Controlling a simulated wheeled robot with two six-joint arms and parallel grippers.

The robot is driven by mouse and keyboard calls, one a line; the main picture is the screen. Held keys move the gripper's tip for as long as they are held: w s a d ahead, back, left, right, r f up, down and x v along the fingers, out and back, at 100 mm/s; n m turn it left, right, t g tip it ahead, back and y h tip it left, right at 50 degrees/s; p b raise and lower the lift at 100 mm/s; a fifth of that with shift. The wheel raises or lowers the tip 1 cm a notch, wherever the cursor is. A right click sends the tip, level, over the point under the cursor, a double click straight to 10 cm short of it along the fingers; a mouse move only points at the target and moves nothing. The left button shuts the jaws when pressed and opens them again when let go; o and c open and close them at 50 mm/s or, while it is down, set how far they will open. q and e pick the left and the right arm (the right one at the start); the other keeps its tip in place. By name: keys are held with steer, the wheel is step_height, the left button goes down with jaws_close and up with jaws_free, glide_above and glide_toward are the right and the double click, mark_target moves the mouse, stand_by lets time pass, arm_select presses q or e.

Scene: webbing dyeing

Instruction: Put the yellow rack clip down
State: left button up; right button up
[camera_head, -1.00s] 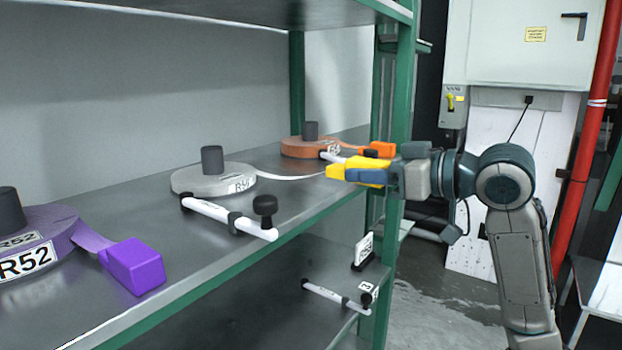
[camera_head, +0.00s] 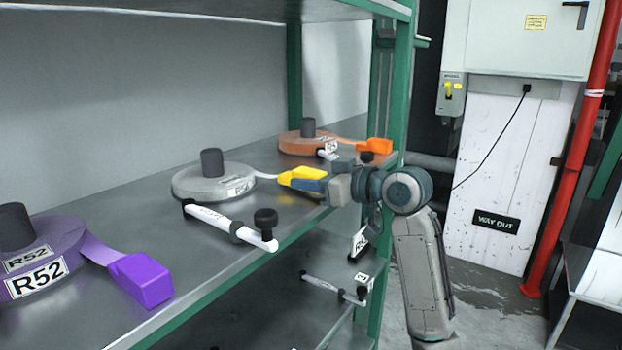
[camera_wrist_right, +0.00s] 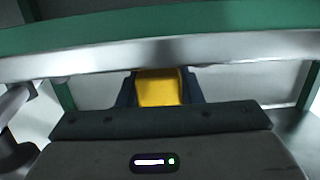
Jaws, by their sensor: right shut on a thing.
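The yellow rack clip (camera_head: 299,176) is in my right gripper (camera_head: 312,180), just right of the grey webbing roll (camera_head: 214,182) over the shelf. A short pale strip of webbing runs from the roll to the clip. In the right wrist view the clip (camera_wrist_right: 158,88) sits between the two dark fingers of my right gripper (camera_wrist_right: 159,92), which is shut on it. I cannot tell whether the clip touches the shelf surface. My left gripper does not show.
The metal shelf (camera_head: 120,235) has a green front edge. A white bar with a black knob (camera_head: 265,222) lies in front of the grey roll. A purple roll with a purple clip (camera_head: 140,280) stands at left, an orange roll with an orange clip (camera_head: 374,146) behind. An upper shelf (camera_head: 250,10) hangs above.

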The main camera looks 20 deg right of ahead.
steer(key=shift+f, duration=0.4)
steer(key=shift+s, duration=0.1)
steer(key=shift+f, duration=0.1)
steer(key=o, duration=1)
steer(key=shift+s+d, duration=0.35)
steer(key=shift+d, duration=0.05)
steer(key=shift+b+v, duration=2)
steer(key=shift+v, duration=3.5)
